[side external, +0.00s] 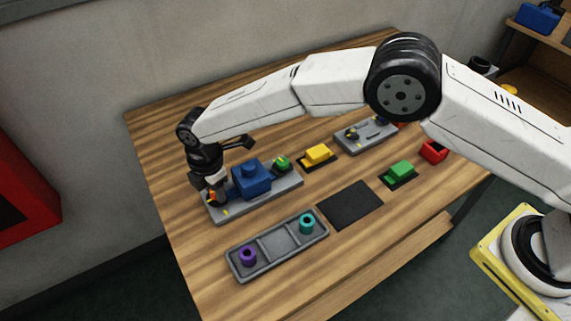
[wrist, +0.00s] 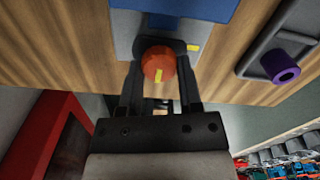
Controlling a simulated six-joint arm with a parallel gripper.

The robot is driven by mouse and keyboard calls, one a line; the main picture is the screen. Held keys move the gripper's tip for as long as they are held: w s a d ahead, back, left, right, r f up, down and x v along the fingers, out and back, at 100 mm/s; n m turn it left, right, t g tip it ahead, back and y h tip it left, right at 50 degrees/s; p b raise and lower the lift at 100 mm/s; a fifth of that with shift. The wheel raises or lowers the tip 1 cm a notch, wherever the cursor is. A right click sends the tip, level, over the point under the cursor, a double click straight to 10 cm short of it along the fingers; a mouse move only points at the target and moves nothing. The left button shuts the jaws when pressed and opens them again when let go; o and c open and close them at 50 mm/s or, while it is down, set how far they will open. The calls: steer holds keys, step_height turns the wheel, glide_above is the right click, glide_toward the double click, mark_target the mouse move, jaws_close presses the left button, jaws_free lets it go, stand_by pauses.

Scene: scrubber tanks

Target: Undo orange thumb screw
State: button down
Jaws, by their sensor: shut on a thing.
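The orange thumb screw (wrist: 158,64) is a round orange knob with a yellow mark, at the end of a grey base plate (side external: 229,211). My gripper (wrist: 160,77) is shut on it, with one finger on each side of the knob. In the side view my gripper (side external: 214,192) points down at the left end of the plate, and only a bit of orange shows there. A blue block (side external: 250,179) sits on the plate just right of the gripper. A green knob (side external: 282,163) is at the plate's other end. How far the screw is turned cannot be told.
A grey tray (side external: 277,266) with a purple ring (side external: 248,256) and a teal ring (side external: 307,223) lies in front. A black mat (side external: 350,205), a yellow block (side external: 318,154), a green block (side external: 400,171) and a second grey plate (side external: 366,134) lie to the right.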

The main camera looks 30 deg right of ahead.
steer(key=shift+s+d+f, duration=0.1)
steer(key=shift+d+f, duration=0.05)
steer(key=shift+f, duration=0.15)
steer(key=shift+c, duration=1.3)
jaws_free()
steer(key=shift+r, duration=0.15)
steer(key=shift+r, duration=0.1)
steer(key=shift+r, duration=3.8)
